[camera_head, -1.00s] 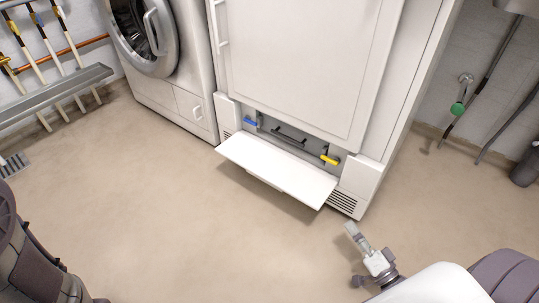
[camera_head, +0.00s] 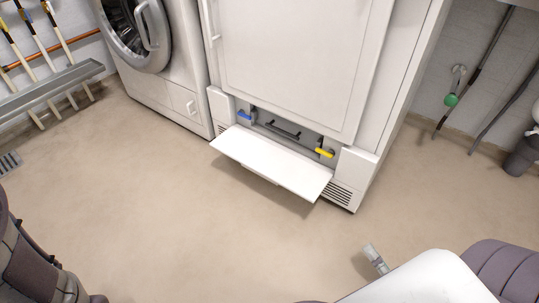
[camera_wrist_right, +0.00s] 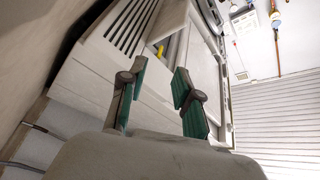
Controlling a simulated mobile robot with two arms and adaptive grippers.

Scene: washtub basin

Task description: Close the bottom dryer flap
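The bottom dryer flap (camera_head: 272,163) is a white panel at the foot of the white dryer (camera_head: 295,65). It is folded down and open, sticking out over the floor, with the recess behind it exposed. My right gripper (camera_head: 369,247) is low at the right of the head view, in front of and to the right of the flap, apart from it. In the right wrist view its two green-padded fingers (camera_wrist_right: 160,80) are spread with nothing between them. My left gripper is not in view; only part of my left arm shows at lower left.
A blue latch (camera_head: 245,116) and a yellow latch (camera_head: 325,153) sit in the recess. A vent grille (camera_head: 340,194) is right of the flap. A washing machine (camera_head: 165,75) stands at left. The floor (camera_head: 200,235) before the flap is clear.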

